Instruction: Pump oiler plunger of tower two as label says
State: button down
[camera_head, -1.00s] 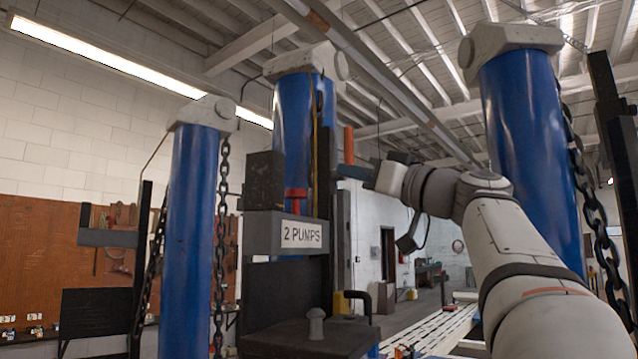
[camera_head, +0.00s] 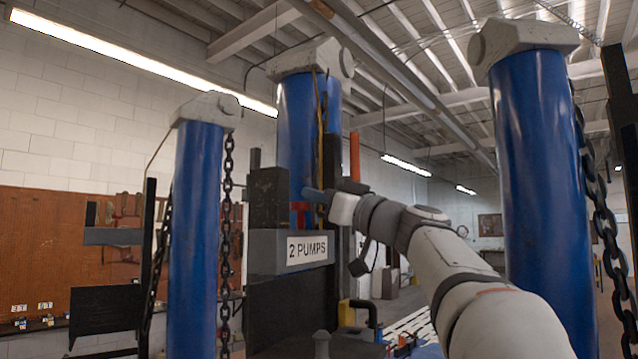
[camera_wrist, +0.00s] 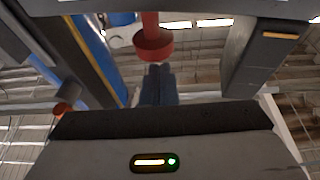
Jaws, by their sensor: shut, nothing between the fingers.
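The oiler is a grey box (camera_head: 262,251) on the middle tower, with a white label (camera_head: 307,249) reading "2 PUMPS" on its front. Its red plunger (camera_head: 300,209) stands up from the top with a wide head. My gripper (camera_head: 307,193) has its blue fingers shut and empty, at the plunger head from the right; whether they touch it I cannot tell. In the wrist view, the plunger's round red head (camera_wrist: 152,44) sits just beyond the tips of the closed dark-blue fingers (camera_wrist: 158,70). The plunger's base is hidden by the box front in the head view.
A dark upright block (camera_head: 268,198) stands beside the plunger on the left. Blue towers rise behind (camera_head: 296,130), at left (camera_head: 197,240) and at right (camera_head: 540,170), with hanging chains (camera_head: 226,220).

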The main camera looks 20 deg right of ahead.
jog(key=shift+f, duration=0.15)
notch_tip(320, 180, down, 2)
jog(key=b, duration=0.4)
dwell(0.6)
notch_tip(320, 180, up, 5)
jog(key=p, duration=0.3)
jog(key=b+v, duration=0.6)
jog(key=v, duration=0.4)
jog(key=shift+f, duration=0.35)
dwell(2.2)
